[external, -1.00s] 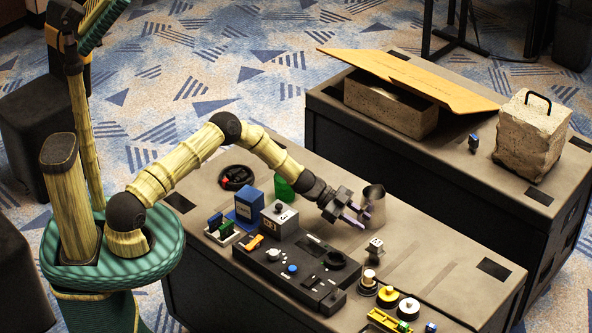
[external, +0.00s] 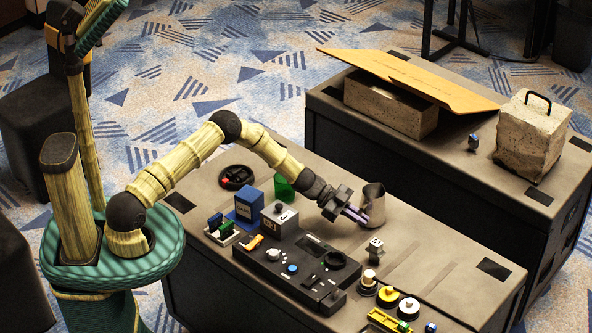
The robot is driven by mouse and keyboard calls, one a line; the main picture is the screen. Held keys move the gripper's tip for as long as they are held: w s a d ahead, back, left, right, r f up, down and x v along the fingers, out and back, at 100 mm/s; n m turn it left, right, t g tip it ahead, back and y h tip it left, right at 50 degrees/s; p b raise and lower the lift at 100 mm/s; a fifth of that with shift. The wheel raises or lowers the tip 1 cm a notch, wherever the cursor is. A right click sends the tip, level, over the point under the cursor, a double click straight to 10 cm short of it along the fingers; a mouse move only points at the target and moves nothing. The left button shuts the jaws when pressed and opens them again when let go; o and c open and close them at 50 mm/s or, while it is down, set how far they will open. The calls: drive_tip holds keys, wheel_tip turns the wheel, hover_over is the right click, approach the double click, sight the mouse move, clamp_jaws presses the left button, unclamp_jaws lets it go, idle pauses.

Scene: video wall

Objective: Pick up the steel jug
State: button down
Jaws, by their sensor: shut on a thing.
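The steel jug (external: 373,203) is a grey-brown metal vessel at the far edge of the near table, in the external view. It is tilted a little. My gripper (external: 356,215) reaches it from the left with purple fingertips at its lower left side. The fingers are shut on the jug. Whether the jug's base touches the table is hard to tell.
A black control panel (external: 290,272) with knobs lies in front of my gripper. A small metal piece (external: 375,247) and yellow and white rolls (external: 388,294) sit nearer. The table's right part is mostly bare.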

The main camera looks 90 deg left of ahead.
drive_tip(key=shift+r, duration=4.8)
